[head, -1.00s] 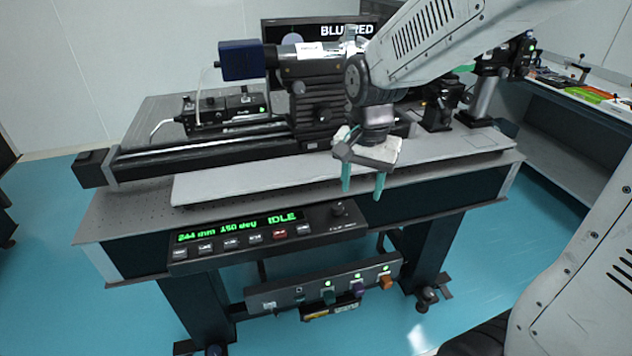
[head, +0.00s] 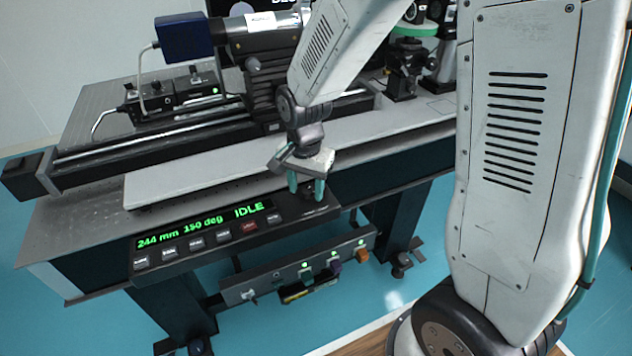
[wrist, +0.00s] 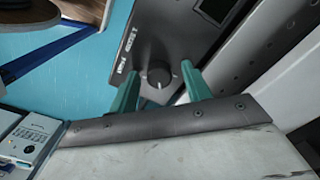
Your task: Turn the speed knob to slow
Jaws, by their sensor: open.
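The speed knob is a small dark round knob (wrist: 158,75) on the black control panel (wrist: 150,40), with a pale pointer mark toward the bottom of the wrist view. White lettering beside it is too small to read. My gripper (wrist: 160,72) is open, with one teal finger on each side of the knob and visible gaps between. In the head view my gripper (head: 305,188) points down at the panel's right end, and the fingers partly hide the knob there. The panel's display (head: 205,226) reads 244 mm, 150 deg, IDLE.
A row of buttons, one red (head: 250,227), lies left of the knob. A pale plate (head: 190,182) and a rail with a camera-like instrument stand behind. A lower box (head: 262,284) with lit indicators hangs below the panel.

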